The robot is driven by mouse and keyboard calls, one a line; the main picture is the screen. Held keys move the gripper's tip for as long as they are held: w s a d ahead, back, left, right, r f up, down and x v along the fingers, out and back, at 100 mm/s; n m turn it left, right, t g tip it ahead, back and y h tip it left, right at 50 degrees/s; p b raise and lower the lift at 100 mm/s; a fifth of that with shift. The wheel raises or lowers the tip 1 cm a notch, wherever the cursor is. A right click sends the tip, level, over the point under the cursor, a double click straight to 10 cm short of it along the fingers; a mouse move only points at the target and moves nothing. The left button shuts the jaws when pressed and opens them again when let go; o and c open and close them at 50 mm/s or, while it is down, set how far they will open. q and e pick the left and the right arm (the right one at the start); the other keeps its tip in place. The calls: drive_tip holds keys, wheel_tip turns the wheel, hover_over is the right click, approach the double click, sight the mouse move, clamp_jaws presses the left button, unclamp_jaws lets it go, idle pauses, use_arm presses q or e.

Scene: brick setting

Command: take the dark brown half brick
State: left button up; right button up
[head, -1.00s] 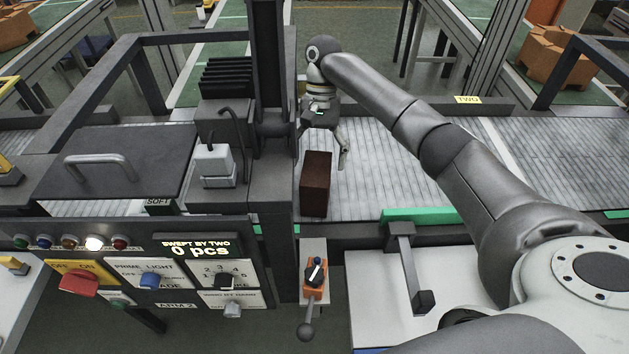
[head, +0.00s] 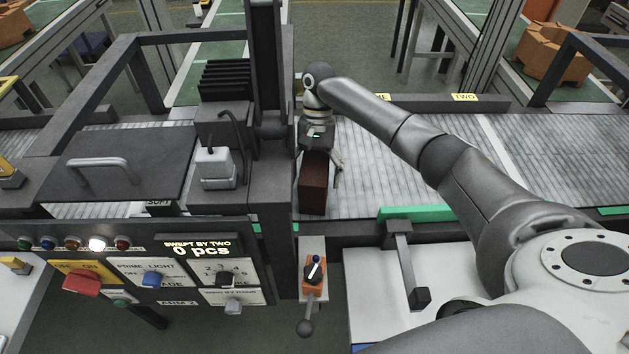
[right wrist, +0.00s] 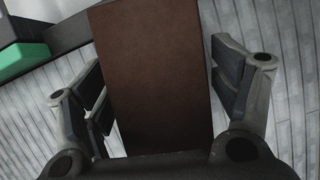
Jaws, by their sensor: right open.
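The dark brown half brick (head: 314,190) lies on the grey slatted conveyor (head: 400,170), just right of the machine's dark column. My right gripper (head: 319,172) is over the far end of the brick, its right finger beside the brick's right side. In the right wrist view the brick (right wrist: 152,75) fills the middle between the two open fingers of the gripper (right wrist: 165,95). My left gripper is not in view.
The machine housing and column (head: 272,180) stand close on the left of the brick. A green strip (head: 415,213) and a grey lever (head: 408,265) are at the conveyor's near edge. The belt to the right is clear beneath my arm. A control panel (head: 150,275) stands at the front left.

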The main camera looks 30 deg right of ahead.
drive_tip(key=shift+f+p, duration=0.2)
drive_tip(key=shift+p, duration=0.2)
drive_tip(key=shift+c, duration=0.2)
drive_tip(key=c, duration=1.5)
drive_tip(key=shift+c, duration=0.2)
